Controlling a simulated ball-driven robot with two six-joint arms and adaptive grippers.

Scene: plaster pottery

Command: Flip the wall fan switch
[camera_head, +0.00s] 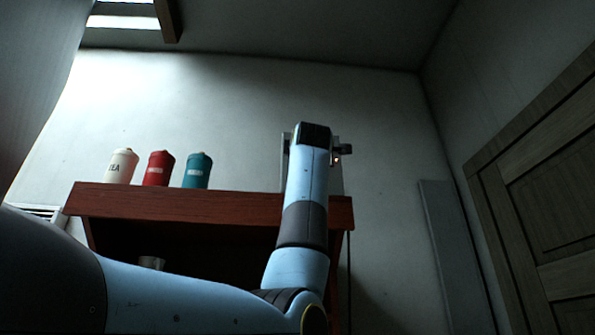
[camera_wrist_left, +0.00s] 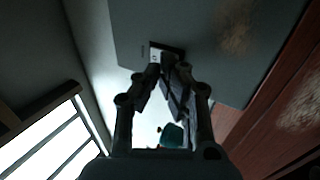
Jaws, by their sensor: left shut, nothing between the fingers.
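In the left wrist view my left gripper (camera_wrist_left: 166,68) is shut and empty. Its fingertips are in front of a small pale, dark-edged switch plate (camera_wrist_left: 152,49) on a grey panel (camera_wrist_left: 210,40), and cover part of it. I cannot tell whether the tips touch the switch or which way it is set. In the head view the grey panel (camera_head: 337,181) stands above the right end of a red-brown shelf unit (camera_head: 200,203), mostly behind my left forearm. My left fingers are hidden there. No fan shows. My right gripper is out of view.
White (camera_head: 122,166), red (camera_head: 159,168) and teal (camera_head: 197,171) canisters stand on the shelf unit's top, left of my arm. The teal one (camera_wrist_left: 172,135) also shows between my fingers. A pale cup (camera_head: 151,262) sits below the top. A wooden door (camera_head: 545,205) is at right.

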